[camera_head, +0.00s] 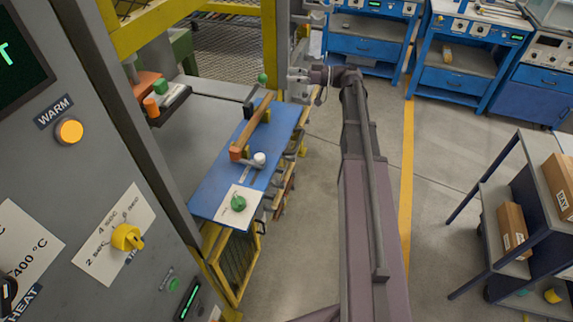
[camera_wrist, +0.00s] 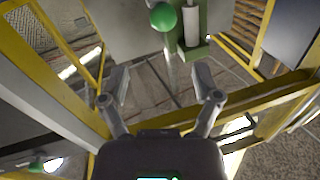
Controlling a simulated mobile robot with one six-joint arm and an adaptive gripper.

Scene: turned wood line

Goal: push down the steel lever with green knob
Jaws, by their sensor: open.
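The lever's green knob (camera_head: 262,78) stands at the far end of the blue panel, above a dark mount. My gripper (camera_head: 291,77) is just right of the knob in the head view. In the wrist view my gripper (camera_wrist: 162,82) has its two fingers spread and nothing between them. The knob shows beyond the fingertips, apart from them. The lever's lower part is partly hidden.
Yellow posts and rails (camera_head: 268,40) frame the far side. A grey control cabinet (camera_head: 85,170) stands left.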

